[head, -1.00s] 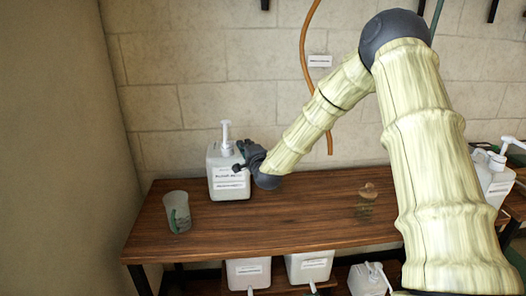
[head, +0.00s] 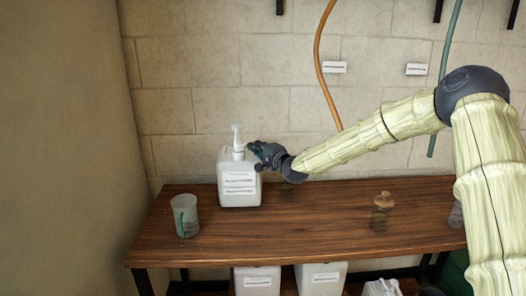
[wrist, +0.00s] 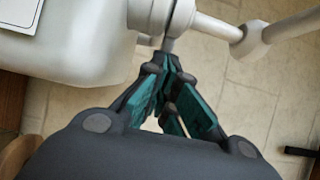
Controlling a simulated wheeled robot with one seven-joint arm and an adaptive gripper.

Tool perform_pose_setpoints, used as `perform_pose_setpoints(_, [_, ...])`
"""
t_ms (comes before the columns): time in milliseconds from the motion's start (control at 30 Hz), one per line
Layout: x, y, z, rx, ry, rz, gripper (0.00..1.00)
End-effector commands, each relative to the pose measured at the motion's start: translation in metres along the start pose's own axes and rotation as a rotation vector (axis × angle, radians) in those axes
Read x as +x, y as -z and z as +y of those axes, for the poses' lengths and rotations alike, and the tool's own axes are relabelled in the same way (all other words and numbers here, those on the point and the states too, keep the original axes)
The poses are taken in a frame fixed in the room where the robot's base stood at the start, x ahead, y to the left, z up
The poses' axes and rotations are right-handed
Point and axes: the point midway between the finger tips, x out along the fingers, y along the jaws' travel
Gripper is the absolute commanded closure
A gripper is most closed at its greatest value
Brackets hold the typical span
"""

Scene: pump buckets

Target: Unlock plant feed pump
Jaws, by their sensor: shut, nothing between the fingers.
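A white pump jug (head: 239,193) stands upright at the left part of the wooden table, with labels too small to read. Its white pump head (head: 237,140) rises from the top. My gripper (head: 254,149) is at the right of the jug's neck, level with its top. In the wrist view, the jug body (wrist: 70,50) lies upper left and the pump's white stem and spout (wrist: 250,38) cross the top. My gripper's fingertips (wrist: 168,65) are together and empty, close beside the pump collar. I cannot tell whether they touch it.
A clear cup (head: 185,215) with a green mark stands left of the jug. A corked glass bottle (head: 380,212) stands at the right. The wooden table (head: 310,222) is bare between them. More white jugs (head: 320,280) are below. An orange hose (head: 325,70) hangs on the wall.

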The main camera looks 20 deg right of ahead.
Motion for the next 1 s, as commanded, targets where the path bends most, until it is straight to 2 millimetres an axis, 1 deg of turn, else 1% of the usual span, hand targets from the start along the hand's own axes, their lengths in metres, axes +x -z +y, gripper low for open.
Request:
perform_pose_setpoints(100, [0.006, 0.001, 0.002, 0.002, 0.002, -0.001, 1.00])
perform_pose_setpoints(400, [0.014, 0.003, 0.000, 0.001, 0.001, 0.000, 1.00])
perform_pose_setpoints(1000, [0.016, 0.004, 0.000, 0.001, 0.001, 0.000, 1.00])
